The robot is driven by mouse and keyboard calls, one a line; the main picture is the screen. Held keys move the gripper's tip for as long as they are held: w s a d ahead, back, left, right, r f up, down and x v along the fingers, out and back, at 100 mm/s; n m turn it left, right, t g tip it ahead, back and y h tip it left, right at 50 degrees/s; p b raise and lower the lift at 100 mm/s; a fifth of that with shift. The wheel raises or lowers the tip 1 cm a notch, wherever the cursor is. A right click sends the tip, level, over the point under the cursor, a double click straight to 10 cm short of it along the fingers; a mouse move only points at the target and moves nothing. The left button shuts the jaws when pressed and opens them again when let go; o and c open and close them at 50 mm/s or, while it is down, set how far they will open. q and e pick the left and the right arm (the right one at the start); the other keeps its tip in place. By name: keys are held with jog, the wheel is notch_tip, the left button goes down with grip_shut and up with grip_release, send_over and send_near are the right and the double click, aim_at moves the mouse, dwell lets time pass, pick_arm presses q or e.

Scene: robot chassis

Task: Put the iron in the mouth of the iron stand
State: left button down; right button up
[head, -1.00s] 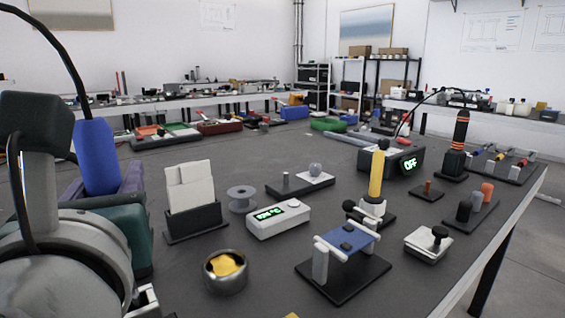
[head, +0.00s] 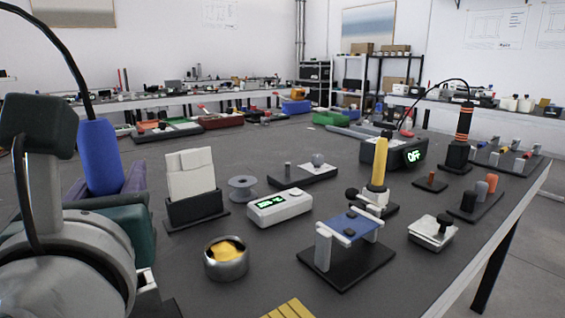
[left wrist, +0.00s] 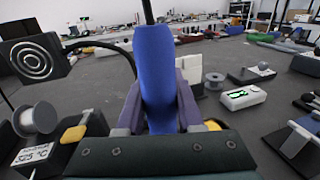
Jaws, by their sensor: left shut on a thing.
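The iron has a blue handle (head: 98,155) with a black cord rising from its top. My left gripper (head: 118,185), with purple fingers, is shut around the handle. In the left wrist view the blue handle (left wrist: 154,60) stands between the two fingers (left wrist: 160,98); its tip is hidden. I cannot tell surely which thing is the iron stand. A dark block with a yellow sponge (left wrist: 73,134) is at the left of the wrist view, apart from the gripper; no mouth shows clearly. My right gripper is not in view.
A white holder in a black base (head: 192,180), a round metal pot (head: 226,260), a spool (head: 243,188) and a white display unit (head: 280,208) stand right of the gripper. A blue-topped fixture (head: 345,228) stands farther right. Bare dark table lies between them.

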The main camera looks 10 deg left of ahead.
pick_arm(q)
jog(key=shift+f+b, duration=1.8)
jog(key=shift+f, duration=0.25)
jog(key=shift+c, duration=2.3)
grip_release()
jog(key=b+v, duration=0.1)
jog(key=v, duration=0.9)
jog(key=shift+r, duration=0.15)
jog(key=p, duration=0.9)
send_near(89, 129)
jog(key=x, duration=0.4)
jog(key=shift+w+a, duration=0.1)
jog(key=shift+w, duration=0.05)
